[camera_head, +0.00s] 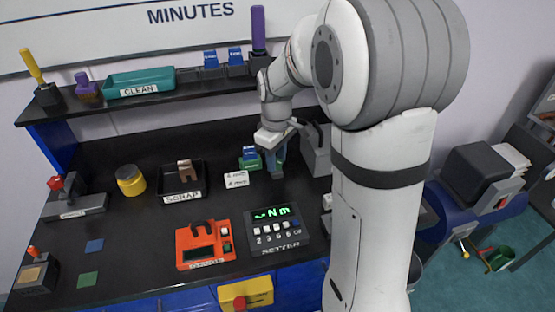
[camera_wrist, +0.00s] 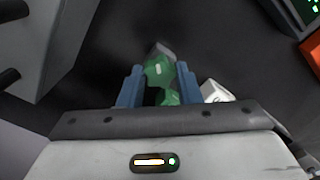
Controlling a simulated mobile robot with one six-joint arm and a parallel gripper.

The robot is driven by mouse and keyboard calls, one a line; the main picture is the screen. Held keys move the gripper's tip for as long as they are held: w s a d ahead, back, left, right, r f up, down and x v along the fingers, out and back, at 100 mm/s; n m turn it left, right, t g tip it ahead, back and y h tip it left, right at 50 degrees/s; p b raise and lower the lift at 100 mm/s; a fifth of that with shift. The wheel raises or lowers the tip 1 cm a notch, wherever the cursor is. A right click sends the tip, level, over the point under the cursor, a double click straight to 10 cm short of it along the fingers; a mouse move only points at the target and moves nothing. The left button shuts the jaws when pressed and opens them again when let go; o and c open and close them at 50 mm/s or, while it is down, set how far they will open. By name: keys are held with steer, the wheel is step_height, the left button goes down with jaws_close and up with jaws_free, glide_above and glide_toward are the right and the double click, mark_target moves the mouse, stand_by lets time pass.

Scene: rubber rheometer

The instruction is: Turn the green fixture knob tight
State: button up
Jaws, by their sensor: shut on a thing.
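The green fixture knob (camera_wrist: 160,72) sits between the two blue fingers of my gripper (camera_wrist: 158,84) in the wrist view. It is many-sided and has a small white mark on top. A grey part shows just beyond it. My gripper is shut on the knob, low over the black bench top. In the head view my gripper (camera_head: 276,162) points down at the back middle of the bench, and its fingers mostly hide the knob there. I cannot tell from these frames how tight the knob is.
A grey machine (camera_head: 317,155) is close on the right. The setter box (camera_head: 277,238) with a lit display and a red device (camera_head: 205,244) are nearer the front.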

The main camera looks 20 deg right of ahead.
steer(key=shift+m, duration=0.4)
steer(key=m, duration=0.3)
steer(key=shift+m, duration=0.8)
steer(key=shift+m, duration=2.3)
